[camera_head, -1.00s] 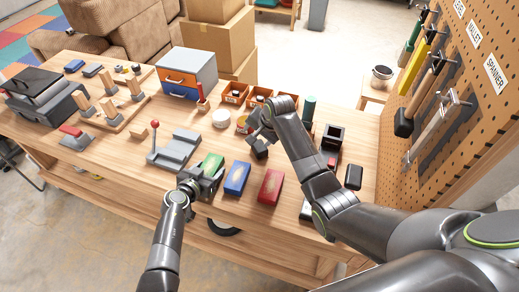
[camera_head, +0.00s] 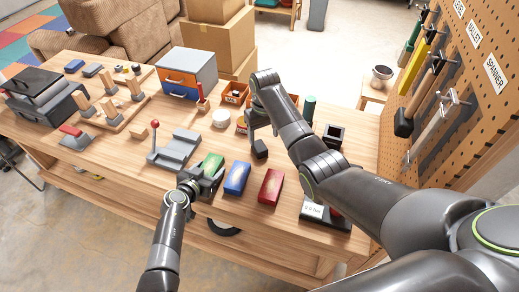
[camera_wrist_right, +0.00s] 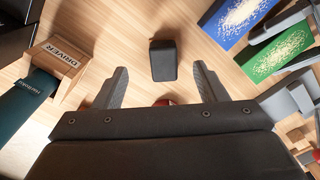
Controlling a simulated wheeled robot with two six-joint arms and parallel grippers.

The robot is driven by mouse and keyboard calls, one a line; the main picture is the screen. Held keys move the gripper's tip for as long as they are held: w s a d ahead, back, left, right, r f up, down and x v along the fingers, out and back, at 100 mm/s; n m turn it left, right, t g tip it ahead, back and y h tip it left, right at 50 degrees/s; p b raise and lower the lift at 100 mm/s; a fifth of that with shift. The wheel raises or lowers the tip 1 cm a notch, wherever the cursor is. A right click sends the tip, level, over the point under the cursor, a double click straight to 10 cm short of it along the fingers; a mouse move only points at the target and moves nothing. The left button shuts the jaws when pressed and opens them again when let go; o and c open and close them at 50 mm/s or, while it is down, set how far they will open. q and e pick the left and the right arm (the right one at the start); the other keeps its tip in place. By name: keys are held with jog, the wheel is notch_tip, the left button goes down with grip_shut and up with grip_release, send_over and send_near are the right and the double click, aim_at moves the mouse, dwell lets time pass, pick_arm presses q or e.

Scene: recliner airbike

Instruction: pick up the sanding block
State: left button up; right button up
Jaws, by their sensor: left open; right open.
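A small black block (camera_head: 260,149), which looks like the sanding block, lies on the workbench behind the blue and red boxes. In the right wrist view the black block (camera_wrist_right: 163,60) lies beyond the fingertips, roughly in line with the gap between them and apart from them. My right gripper (camera_wrist_right: 160,80) is open and empty; in the head view it (camera_head: 261,130) is just behind the block, partly hidden by its own arm. My left gripper (camera_head: 202,179) is open at the near end of the green box (camera_head: 212,164); contact with it is unclear.
The blue box (camera_head: 236,178) and red box (camera_head: 270,187) stand near the bench's front edge. A grey vise-like tool (camera_head: 176,150) with a red-knobbed lever is left. A pegboard (camera_head: 470,110) rises at right.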

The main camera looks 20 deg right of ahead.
aim_at(262, 149)
jog(key=shift+w+a+f, duration=0.15)
jog(key=shift+f, duration=2)
jog(key=shift+w+a+f, duration=0.1)
jog(key=shift+f, duration=2)
jog(key=c, duration=1.2)
jog(key=shift+r, duration=0.1)
notch_tip(262, 149, up, 10)
jog(key=shift+f, duration=0.1)
